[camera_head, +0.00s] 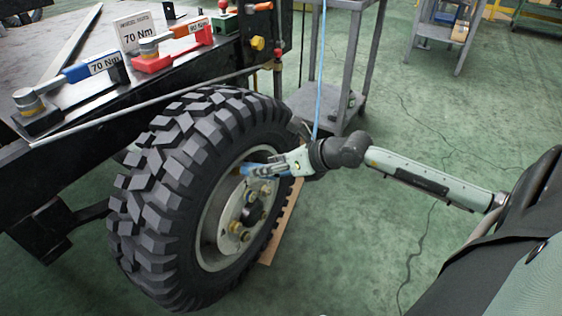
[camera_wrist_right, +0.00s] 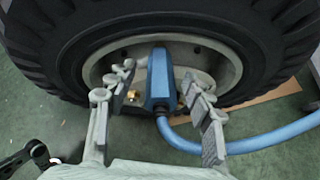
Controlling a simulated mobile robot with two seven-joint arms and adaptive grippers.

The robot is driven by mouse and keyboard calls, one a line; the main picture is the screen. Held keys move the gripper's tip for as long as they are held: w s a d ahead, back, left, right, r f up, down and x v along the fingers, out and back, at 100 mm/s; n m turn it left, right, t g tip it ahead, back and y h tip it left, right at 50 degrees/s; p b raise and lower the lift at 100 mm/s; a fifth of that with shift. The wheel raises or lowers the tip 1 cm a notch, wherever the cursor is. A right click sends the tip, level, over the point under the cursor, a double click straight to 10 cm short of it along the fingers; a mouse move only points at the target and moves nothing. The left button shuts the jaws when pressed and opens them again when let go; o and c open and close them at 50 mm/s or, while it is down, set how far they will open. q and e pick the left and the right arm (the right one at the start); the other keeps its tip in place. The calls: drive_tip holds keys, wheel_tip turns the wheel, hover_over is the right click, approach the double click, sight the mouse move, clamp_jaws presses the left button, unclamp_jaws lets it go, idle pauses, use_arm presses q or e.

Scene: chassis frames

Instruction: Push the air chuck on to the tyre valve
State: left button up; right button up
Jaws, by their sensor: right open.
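The blue air chuck (camera_wrist_right: 160,80) points at the wheel rim in the wrist view, and its blue hose (camera_wrist_right: 240,142) curves off to the right. It also shows as a small blue shape (camera_head: 256,171) at the upper part of the wheel in the head view. My right gripper (camera_wrist_right: 158,73) is open, with one finger on each side of the chuck and gaps visible between. In the head view my right gripper (camera_head: 262,168) reaches the rim of the tyre (camera_head: 165,190). I cannot make out the tyre valve; the chuck may hide it. My left gripper is not in view.
Brass-coloured fittings (camera_head: 240,232) stand out on the wheel hub. A blue hose (camera_head: 320,75) hangs by a grey stand (camera_head: 345,60). The green floor at the right is mostly free.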

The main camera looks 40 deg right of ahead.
drive_tip(key=v, duration=1.1)
drive_tip(key=shift+s+r, duration=0.2)
drive_tip(key=shift+d, duration=0.1)
